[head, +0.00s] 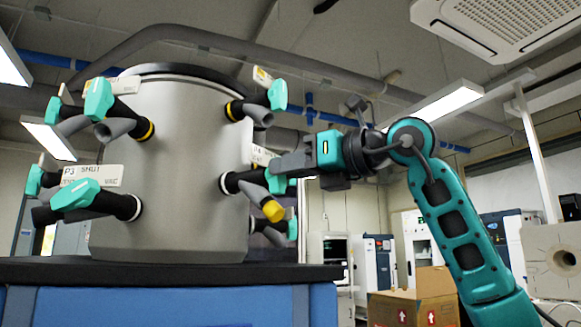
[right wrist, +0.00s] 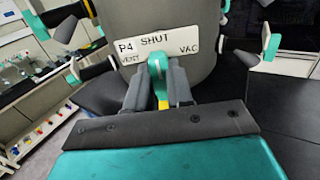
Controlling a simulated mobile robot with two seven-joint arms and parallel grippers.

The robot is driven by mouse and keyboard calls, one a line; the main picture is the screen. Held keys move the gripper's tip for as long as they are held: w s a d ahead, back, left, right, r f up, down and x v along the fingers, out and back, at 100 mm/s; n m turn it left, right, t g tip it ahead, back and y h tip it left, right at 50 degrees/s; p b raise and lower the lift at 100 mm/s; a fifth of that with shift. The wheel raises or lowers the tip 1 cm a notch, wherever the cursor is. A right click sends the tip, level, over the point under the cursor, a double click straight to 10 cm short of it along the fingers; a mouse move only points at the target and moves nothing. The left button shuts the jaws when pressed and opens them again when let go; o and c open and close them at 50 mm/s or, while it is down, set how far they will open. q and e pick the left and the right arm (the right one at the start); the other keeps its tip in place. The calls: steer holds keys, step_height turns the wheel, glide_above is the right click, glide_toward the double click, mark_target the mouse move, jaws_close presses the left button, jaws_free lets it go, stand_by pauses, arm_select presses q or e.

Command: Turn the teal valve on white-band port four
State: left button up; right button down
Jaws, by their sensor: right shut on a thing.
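The teal valve (head: 276,183) of port four sits on a black port arm with a white band (head: 223,183), on the right side of the grey drum. A yellow-ended outlet (head: 272,210) hangs below it. My right gripper (head: 279,168) comes in from the right at the valve. In the right wrist view the label (right wrist: 157,47) reads P4, SHUT, VENT and VAC. There the teal valve handle (right wrist: 157,72) stands between the two fingers of my right gripper (right wrist: 160,78), which are shut on it. My left gripper is not in view.
The grey drum (head: 180,130) stands on a dark-topped blue bench (head: 170,272). Other ports with teal valves surround it, including P3 (head: 75,195) at left and a yellow-banded one (head: 277,95) above port four. A cardboard box (head: 415,300) stands at lower right.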

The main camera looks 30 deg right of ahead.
steer(key=shift+m, duration=0.4)
steer(key=m, duration=1.1)
steer(key=shift+w+d+f+p, duration=0.15)
steer(key=shift+d+f+p, duration=0.05)
steer(key=shift+d+p, duration=0.1)
stand_by(0.4)
steer(key=c, duration=1)
jaws_free()
